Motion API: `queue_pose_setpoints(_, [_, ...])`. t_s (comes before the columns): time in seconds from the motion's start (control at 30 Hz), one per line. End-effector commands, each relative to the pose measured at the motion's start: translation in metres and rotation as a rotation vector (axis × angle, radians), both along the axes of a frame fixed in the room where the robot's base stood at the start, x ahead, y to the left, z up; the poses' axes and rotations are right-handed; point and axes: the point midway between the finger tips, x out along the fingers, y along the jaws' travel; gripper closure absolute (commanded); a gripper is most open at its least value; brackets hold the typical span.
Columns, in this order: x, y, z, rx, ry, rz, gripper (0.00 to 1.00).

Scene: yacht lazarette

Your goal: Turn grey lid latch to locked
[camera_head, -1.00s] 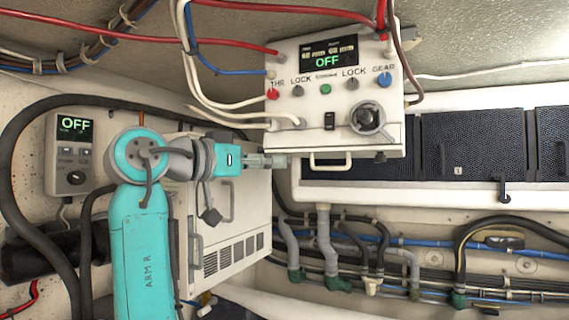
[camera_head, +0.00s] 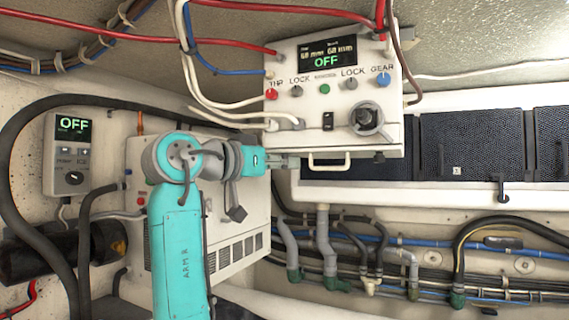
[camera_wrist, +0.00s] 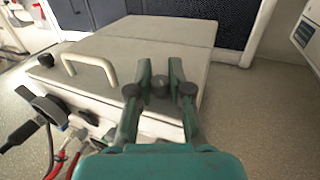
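In the wrist view the same dark knob (camera_wrist: 46,60) shows at the left, beyond the handle (camera_wrist: 90,68). Its turn position is too small to tell.
A white cabinet (camera_head: 235,225) stands below my arm. Black mesh panels (camera_head: 460,145) are at the right. Pipes (camera_head: 326,250) run below.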

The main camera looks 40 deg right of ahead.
Motion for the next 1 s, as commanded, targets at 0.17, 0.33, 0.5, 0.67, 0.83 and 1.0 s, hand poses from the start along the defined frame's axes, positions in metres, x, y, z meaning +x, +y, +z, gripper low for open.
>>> queue_pose_setpoints(0.17, [0.0, 0.0, 0.0, 0.0, 0.0, 0.006, 1.0])
queue_pose_setpoints(0.33, [-0.0005, 0.0, 0.0001, -0.001, -0.001, 0.05, 1.0])
queue_pose_setpoints(0.5, [-0.0014, 0.0, 0.0004, -0.001, -0.003, 0.146, 1.0])
queue_pose_setpoints(0.67, [-0.0021, -0.0004, 0.0002, -0.001, -0.004, 0.268, 1.0])
queue_pose_setpoints(0.83, [-0.0024, -0.0005, 0.0003, -0.002, -0.003, 0.399, 1.0])
queue_pose_setpoints(1.0, [-0.0022, -0.0006, 0.0002, -0.001, -0.002, 0.512, 1.0])
